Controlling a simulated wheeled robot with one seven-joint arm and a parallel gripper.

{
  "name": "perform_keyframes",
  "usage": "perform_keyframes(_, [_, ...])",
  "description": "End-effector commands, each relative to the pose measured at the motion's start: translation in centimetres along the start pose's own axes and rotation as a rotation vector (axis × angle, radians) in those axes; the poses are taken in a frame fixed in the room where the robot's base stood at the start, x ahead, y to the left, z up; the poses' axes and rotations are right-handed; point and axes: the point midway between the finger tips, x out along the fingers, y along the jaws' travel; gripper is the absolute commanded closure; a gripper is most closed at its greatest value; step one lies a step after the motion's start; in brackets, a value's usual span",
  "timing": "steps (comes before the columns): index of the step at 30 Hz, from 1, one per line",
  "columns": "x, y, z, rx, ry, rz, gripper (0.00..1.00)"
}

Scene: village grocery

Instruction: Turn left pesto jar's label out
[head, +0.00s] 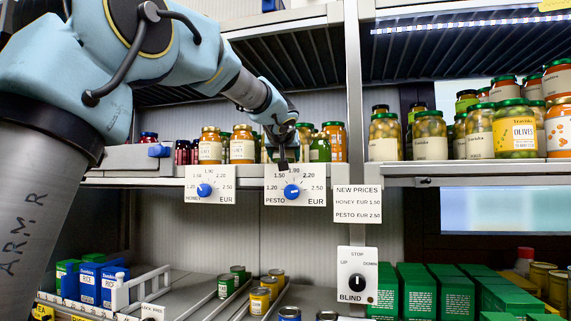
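A green pesto jar (320,149) stands on the upper shelf, just right of my gripper (283,158). My gripper hangs at the shelf's front edge, above the pesto price dial (292,191). It hides much of the jars behind it, so I cannot make out a left pesto jar or which way its label faces. The fingers are small and dark, and I cannot tell whether they are open or shut.
Honey jars (210,146) stand left of my gripper, and an orange jar (336,140) stands to the right. A honey dial card (210,185) and a price notice (358,203) hang from the shelf edge.

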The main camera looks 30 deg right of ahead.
Motion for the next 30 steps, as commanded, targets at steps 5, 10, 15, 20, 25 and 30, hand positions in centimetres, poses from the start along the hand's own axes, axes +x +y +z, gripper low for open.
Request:
perform_keyframes(5, [0.09, -0.01, 0.18, -0.012, 0.003, -0.039, 1.00])
perform_keyframes(10, [0.02, -0.14, 0.14, -0.024, 0.003, -0.077, 1.00])
perform_keyframes(15, [0.06, -0.26, 0.32, -0.028, 0.002, -0.087, 1.00])
perform_keyframes(20, [0.07, -0.26, 0.35, -0.028, 0.002, -0.087, 1.00])
perform_keyframes(25, [0.06, -0.26, 0.31, -0.027, 0.002, -0.086, 1.00])
perform_keyframes(30, [0.05, -0.26, 0.30, -0.027, 0.002, -0.086, 0.24])
